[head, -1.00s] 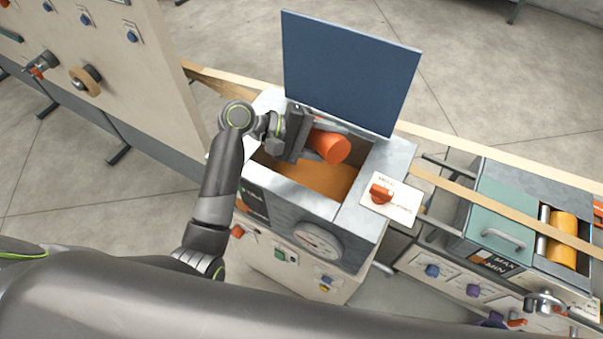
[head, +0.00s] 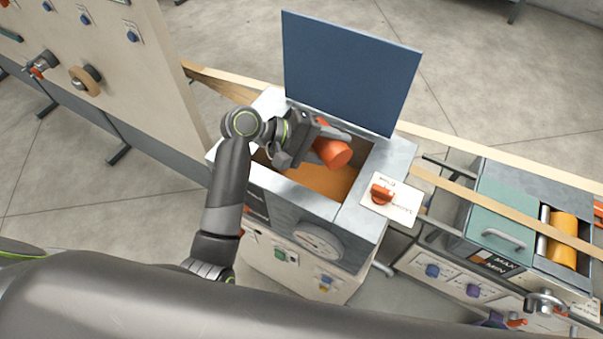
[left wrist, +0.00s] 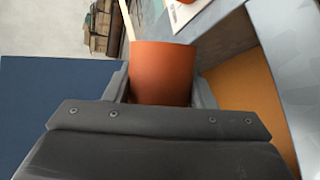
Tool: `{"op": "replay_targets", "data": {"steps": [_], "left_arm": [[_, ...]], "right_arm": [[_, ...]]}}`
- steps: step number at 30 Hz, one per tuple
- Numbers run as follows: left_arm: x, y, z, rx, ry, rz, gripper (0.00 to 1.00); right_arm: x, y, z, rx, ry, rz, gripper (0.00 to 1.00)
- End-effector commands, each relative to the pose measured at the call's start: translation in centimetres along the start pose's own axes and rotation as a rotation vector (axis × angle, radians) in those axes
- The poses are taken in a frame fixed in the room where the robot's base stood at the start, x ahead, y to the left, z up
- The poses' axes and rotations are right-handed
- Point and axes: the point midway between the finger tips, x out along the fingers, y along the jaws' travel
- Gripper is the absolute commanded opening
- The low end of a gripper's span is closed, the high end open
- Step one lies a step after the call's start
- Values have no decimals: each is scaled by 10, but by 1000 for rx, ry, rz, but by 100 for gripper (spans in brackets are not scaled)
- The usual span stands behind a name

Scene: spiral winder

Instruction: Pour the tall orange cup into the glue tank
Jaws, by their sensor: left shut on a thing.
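The tall orange cup (head: 332,152) is held by my left gripper (head: 318,143) over the open glue tank (head: 282,187). The gripper is shut on the cup, which lies tilted, its visible end pointing right and toward the front of the tank. In the left wrist view the cup (left wrist: 162,72) sits between the two fingers (left wrist: 160,92). Orange-brown glue (head: 322,180) shows inside the tank below the cup. Whether anything flows from the cup cannot be seen. My right gripper is not in view.
The blue lid (head: 350,70) stands raised behind the tank. A green-covered unit (head: 500,215) with an orange roller (head: 562,240) stands farther right. A panel (head: 95,65) stands left.

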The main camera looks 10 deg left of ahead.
Motion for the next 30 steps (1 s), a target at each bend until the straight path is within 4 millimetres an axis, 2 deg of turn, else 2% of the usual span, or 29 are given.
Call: {"op": "replay_targets", "data": {"steps": [6,17,24,30], "left_arm": [[6,-6,5,121,75,-50,24],[6,-5,6,149,93,-60,24],[6,1,13,325,204,-131,24],[5,1,15,403,252,-168,24]], "right_arm": [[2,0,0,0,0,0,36],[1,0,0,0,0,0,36],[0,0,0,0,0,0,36],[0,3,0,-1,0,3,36]]}}
